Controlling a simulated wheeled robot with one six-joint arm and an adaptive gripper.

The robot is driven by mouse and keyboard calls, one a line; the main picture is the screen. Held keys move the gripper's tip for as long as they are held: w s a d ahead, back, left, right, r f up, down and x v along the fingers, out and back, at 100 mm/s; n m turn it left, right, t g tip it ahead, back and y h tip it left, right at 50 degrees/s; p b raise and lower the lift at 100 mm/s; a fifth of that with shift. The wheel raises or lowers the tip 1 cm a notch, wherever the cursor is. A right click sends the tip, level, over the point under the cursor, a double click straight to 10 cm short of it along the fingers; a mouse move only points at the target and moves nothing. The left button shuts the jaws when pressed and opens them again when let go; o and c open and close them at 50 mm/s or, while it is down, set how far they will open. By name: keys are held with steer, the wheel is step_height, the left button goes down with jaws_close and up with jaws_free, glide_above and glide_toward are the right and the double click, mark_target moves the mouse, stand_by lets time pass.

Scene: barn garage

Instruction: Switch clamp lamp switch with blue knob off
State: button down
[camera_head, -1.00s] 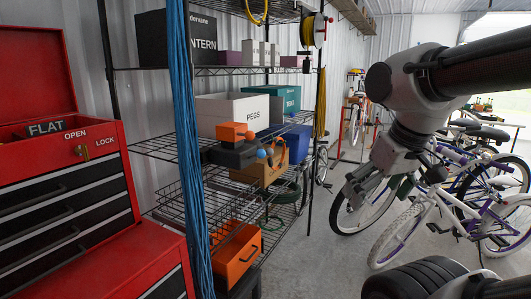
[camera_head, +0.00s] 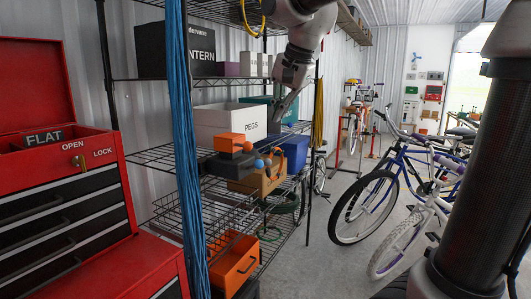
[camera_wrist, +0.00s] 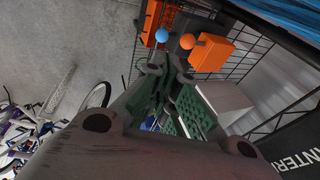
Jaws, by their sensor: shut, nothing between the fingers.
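The switch with the blue knob (camera_head: 259,164) sits at the front edge of the middle wire shelf, beside a dark block (camera_head: 226,165). A second, orange knob (camera_head: 248,147) is just above it, next to an orange box (camera_head: 231,142). My gripper (camera_head: 277,122) is shut and empty, pointing down above and behind the knobs, in front of the shelf's boxes. In the wrist view the blue knob (camera_wrist: 161,35) and orange knob (camera_wrist: 188,41) lie just beyond my shut fingertips (camera_wrist: 167,62), apart from them. Which part is the lamp is unclear.
Blue cords (camera_head: 187,140) hang at the left. A red tool chest (camera_head: 140,262) and bicycles (camera_head: 400,190) flank the open floor.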

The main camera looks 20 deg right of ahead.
stand_by(0.3)
glide_toward(255, 166)
steer(key=w+d+f, duration=0.1)
steer(key=w+f, duration=0.2)
steer(key=f, duration=0.1)
steer(key=shift+w+d+f, duration=0.35)
steer(key=shift+w+d, duration=0.05)
stand_by(0.3)
steer(key=shift+s+d+f+t+y, duration=0.15)
steer(key=shift+f+t+y, duration=0.05)
steer(key=shift+t+y, duration=0.1)
steer(key=shift+s+d+f+t+y, duration=0.2)
steer(key=shift+f+t+y, duration=0.15)
steer(key=shift+t+y, duration=0.05)
steer(key=f, duration=0.2)
steer(key=s+d+f, duration=0.1)
steer(key=shift+f+m+t+y, duration=0.25)
steer(key=shift+m+t+y, duration=0.05)
steer(key=shift+t, duration=0.1)
steer(key=shift+r, duration=0.15)
stand_by(0.3)
